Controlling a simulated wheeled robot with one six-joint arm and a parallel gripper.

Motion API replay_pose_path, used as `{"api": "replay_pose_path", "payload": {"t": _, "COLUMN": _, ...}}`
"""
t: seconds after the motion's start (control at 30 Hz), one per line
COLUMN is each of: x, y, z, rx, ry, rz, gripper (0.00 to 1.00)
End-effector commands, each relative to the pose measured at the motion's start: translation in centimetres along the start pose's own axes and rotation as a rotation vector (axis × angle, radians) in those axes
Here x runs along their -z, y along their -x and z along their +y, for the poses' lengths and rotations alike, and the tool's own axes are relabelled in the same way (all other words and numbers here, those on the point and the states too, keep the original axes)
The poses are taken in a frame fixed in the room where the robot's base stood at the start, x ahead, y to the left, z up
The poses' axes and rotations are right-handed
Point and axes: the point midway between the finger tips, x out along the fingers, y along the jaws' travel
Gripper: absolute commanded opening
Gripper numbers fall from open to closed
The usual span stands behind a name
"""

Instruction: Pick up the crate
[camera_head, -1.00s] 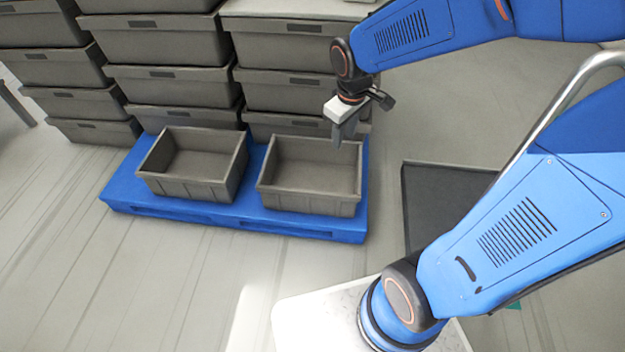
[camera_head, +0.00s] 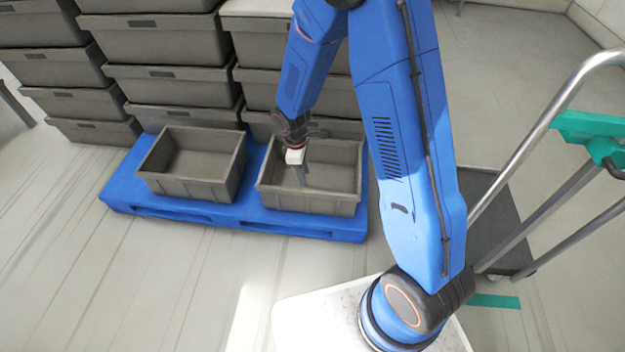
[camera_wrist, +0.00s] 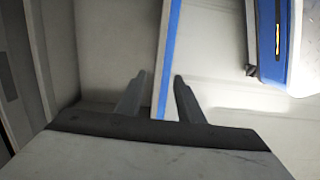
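Two open grey crates stand side by side on a blue pallet (camera_head: 240,215). The right crate (camera_head: 300,201) is under my gripper, and the left crate (camera_head: 185,188) is clear of it. Both look empty. My gripper (camera_head: 304,181) points down and shows against the inside of the right crate. In the wrist view my gripper (camera_wrist: 158,98) has its two fingers apart, with a crate's wall edge (camera_wrist: 162,50) and a blue strip of pallet showing between them. I cannot tell whether the fingers reach below the rim. Nothing is held.
Stacks of closed grey crates (camera_head: 170,90) stand close behind the pallet. A hand cart with a metal handle (camera_head: 540,120) and dark platform (camera_head: 495,215) is at the right. The floor (camera_head: 110,270) in front and left is clear.

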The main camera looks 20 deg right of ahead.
Motion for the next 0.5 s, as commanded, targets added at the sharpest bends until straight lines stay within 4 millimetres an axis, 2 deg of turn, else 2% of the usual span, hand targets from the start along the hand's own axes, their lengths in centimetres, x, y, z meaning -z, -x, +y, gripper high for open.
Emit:
{"api": "replay_pose_path", "payload": {"t": 0.27, "x": 0.6, "y": -2.7, "z": -0.2, "rx": 0.009, "ry": 0.030, "rz": -0.009, "gripper": 0.34}}
{"api": "replay_pose_path", "payload": {"t": 0.5, "x": 0.5, "y": -6.4, "z": -0.2, "rx": 0.010, "ry": 0.029, "rz": -0.010, "gripper": 0.34}}
